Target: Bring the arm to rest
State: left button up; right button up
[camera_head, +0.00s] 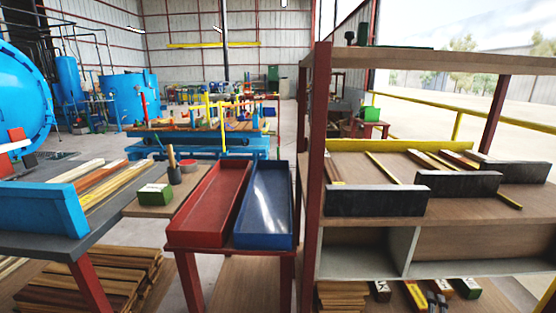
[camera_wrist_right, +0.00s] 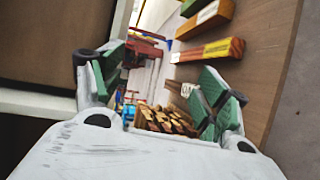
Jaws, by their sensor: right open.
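My right gripper (camera_wrist_right: 160,92) shows in the right wrist view, its two green-padded fingers spread wide with nothing between the pads. Beyond the fingers is a wooden shelf board (camera_wrist_right: 262,60) with several short wood blocks, one with a yellow-and-red face (camera_wrist_right: 210,50). A bundle of light wood sticks (camera_wrist_right: 165,120) shows low between the fingers, farther off. My left gripper is in neither view. In the head view I cannot clearly make out either arm; small dark grey shapes at the lower right edge are too small to tell.
A red-posted rack (camera_head: 316,150) stands at the right, with blocks and sticks (camera_head: 340,297) on its low shelf. Red (camera_head: 180,238) and blue (camera_head: 262,242) trays stand at centre. A dark table (camera_head: 30,240) with planks is at left. Blue tanks (camera_head: 130,95) stand behind.

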jog(key=s+a+f+m+g+y, duration=0.3)
jog(key=a+f+m, duration=0.1)
jog(key=a, duration=0.4)
jog(key=s+a+f+m+g+y, duration=0.25)
jog(key=s+a+f+m, duration=0.2)
jog(key=a, duration=0.25)
pick_arm(q)
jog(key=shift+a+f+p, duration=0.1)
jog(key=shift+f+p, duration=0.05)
jog(key=shift+p, duration=0.55)
pick_arm(e)
jog(key=s+a+g+y, duration=0.1)
jog(key=s+a+y, duration=0.1)
jog(key=a, duration=0.5)
jog(key=s+a+y, duration=0.2)
jog(key=s+a, duration=0.3)
jog(key=a, duration=0.3)
jog(key=s+a+f+g+y, duration=0.1)
jog(key=s+a+y, duration=0.2)
jog(key=a, duration=0.5)
jog(key=shift+s+a+m+g, duration=0.15)
jog(key=shift+a+m+g, duration=0.05)
jog(key=shift+m+g, duration=0.2)
pick_arm(q)
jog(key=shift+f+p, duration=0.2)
jog(key=shift+p, duration=0.35)
pick_arm(e)
jog(key=shift+d+f, duration=0.1)
jog(key=shift+f, duration=0.1)
